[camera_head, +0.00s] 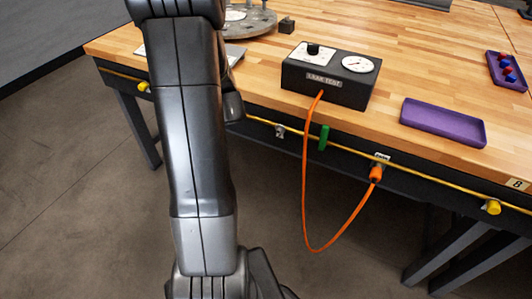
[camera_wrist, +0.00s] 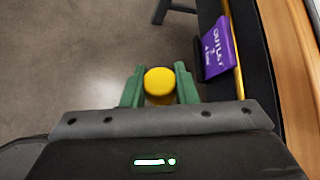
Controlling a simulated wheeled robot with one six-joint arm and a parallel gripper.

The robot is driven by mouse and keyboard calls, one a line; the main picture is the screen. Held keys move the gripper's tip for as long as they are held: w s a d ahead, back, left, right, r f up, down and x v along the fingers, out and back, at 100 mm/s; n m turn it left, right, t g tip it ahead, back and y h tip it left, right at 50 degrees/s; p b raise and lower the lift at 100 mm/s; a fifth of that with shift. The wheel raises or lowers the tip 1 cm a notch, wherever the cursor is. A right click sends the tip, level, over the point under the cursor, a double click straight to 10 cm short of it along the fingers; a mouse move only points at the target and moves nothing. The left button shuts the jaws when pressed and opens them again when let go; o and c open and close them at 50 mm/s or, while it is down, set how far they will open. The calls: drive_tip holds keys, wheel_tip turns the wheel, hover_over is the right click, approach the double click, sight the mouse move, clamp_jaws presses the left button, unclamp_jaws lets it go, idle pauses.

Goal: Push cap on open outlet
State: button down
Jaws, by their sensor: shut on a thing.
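In the wrist view my gripper (camera_wrist: 159,90) has its green fingers shut on a round yellow cap (camera_wrist: 160,81). The cap sits between the fingertips over the grey floor, apart from the bench edge to its right. In the head view my arm covers the left middle, and I cannot see my gripper's fingers or the cap there. A small grey fitting (camera_head: 280,131) sits on the bench's front rail; I cannot tell whether it is an open outlet. Yellow caps sit at the rail's left (camera_head: 143,87) and right (camera_head: 492,207).
A purple sign (camera_wrist: 218,48) reading "OUTLET" is close right of the fingers. An orange hose (camera_head: 305,190) loops from the leak test box (camera_head: 328,78) to a rail connector (camera_head: 376,173). A green handle (camera_head: 323,138) and yellow pipe (camera_head: 430,178) line the front. A purple tray (camera_head: 442,122) lies on top.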

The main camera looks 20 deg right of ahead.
sight(278, 132)
drive_tip(key=s+d+f+n+h+b, duration=0.1)
drive_tip(key=s+d+f+n+b, duration=0.2)
drive_tip(key=s+d+n+b, duration=0.45)
drive_tip(key=s+d+f+n+h+b, duration=0.1)
drive_tip(key=s+d+f+n+b, duration=0.2)
drive_tip(key=s+d+n, duration=0.5)
drive_tip(key=w+d+m, duration=0.1)
drive_tip(key=w+d, duration=0.4)
drive_tip(key=shift+w+d+r+t+p, duration=0.15)
drive_tip(key=shift+w+d+t+p, duration=0.15)
drive_tip(key=shift+d+p, duration=0.1)
drive_tip(key=shift+w+d+b, duration=0.45)
drive_tip(key=shift+d+b, duration=0.05)
drive_tip(key=shift+b, duration=0.65)
idle(0.3)
drive_tip(key=shift+w+d, duration=0.1)
drive_tip(key=shift+d, duration=0.05)
drive_tip(key=shift+w+d+r, duration=0.1)
drive_tip(key=shift+w+d, duration=0.05)
drive_tip(key=shift+d, duration=0.05)
idle(0.3)
drive_tip(key=shift+w+d+h+b, duration=0.15)
drive_tip(key=shift+h+b, duration=0.15)
drive_tip(key=shift+b, duration=0.15)
drive_tip(key=shift+r, duration=0.15)
